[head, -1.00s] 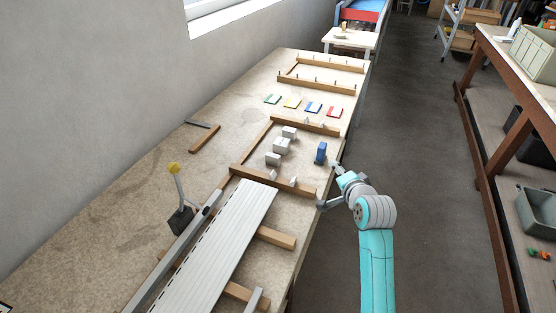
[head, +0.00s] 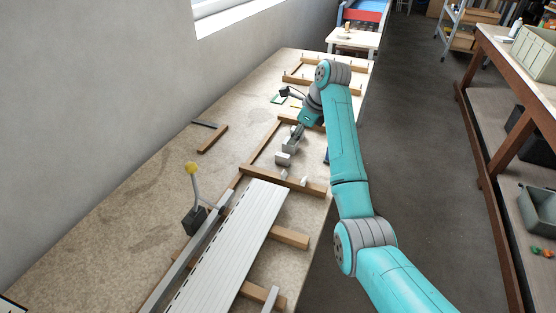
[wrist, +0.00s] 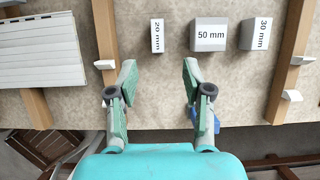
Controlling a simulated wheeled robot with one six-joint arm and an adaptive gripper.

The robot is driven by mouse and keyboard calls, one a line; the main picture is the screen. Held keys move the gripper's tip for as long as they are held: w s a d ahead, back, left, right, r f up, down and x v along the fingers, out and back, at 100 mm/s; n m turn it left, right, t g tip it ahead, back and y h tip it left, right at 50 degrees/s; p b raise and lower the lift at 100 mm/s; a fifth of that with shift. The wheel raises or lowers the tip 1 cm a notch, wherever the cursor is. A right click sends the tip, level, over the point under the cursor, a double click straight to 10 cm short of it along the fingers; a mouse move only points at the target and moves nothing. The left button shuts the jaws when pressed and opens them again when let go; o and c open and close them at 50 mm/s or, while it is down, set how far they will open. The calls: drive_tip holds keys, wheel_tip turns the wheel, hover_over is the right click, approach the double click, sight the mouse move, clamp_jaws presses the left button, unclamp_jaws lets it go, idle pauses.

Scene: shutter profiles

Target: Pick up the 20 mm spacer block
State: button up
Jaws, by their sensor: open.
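The 20 mm spacer block (wrist: 157,36) is a narrow light block with its label upward, lying on the bench in the upper middle of the wrist view. In the head view the nearest grey block (head: 284,158) appears to be this one. My gripper (wrist: 160,72) is open and empty, its green fingertips spread wide and short of the block in the wrist view. The block lies beyond the gap between them, apart from both fingers. In the head view my gripper (head: 297,134) is over the block group and partly hides the others.
The 50 mm block (wrist: 209,36) and 30 mm block (wrist: 256,36) stand to the right of the 20 mm block. Wooden bars (wrist: 105,30) with white clips flank the group. A ribbed shutter panel (head: 225,248) lies nearer. A blue item (head: 326,156) is mostly hidden by my arm.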

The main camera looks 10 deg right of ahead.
sight(283, 155)
drive_tip(key=x, duration=1)
drive_tip(key=shift+a+f, duration=0.2)
drive_tip(key=shift+a, duration=0.05)
clamp_jaws()
